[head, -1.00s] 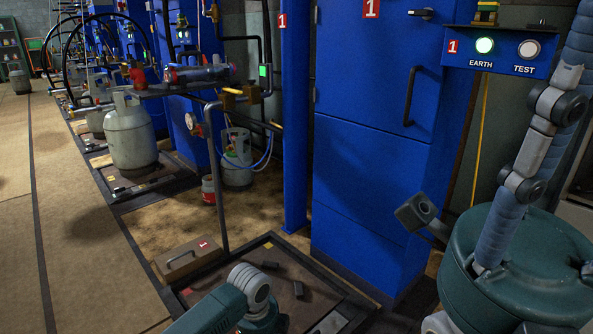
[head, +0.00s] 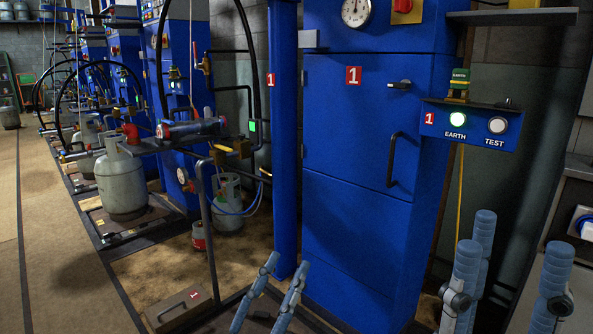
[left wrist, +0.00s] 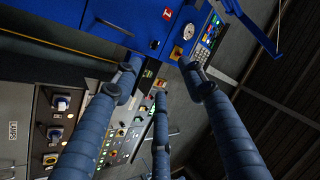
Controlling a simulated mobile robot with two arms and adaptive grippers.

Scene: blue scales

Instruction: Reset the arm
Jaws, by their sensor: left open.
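My left gripper (head: 287,265) rises from the bottom middle of the head view, with blue-grey jointed fingers pointing up and apart. In the left wrist view its three fingers (left wrist: 160,85) are spread, with nothing between them. My right gripper (head: 515,240) stands at the lower right of the head view. Its blue-grey fingers also point up, spread apart and empty. Most of both arms is below the picture edge.
A tall blue cabinet (head: 350,170) stands close ahead, with a black handle (head: 392,160). A panel with EARTH and TEST lights (head: 470,122) juts out at the right. Floor is open at far left.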

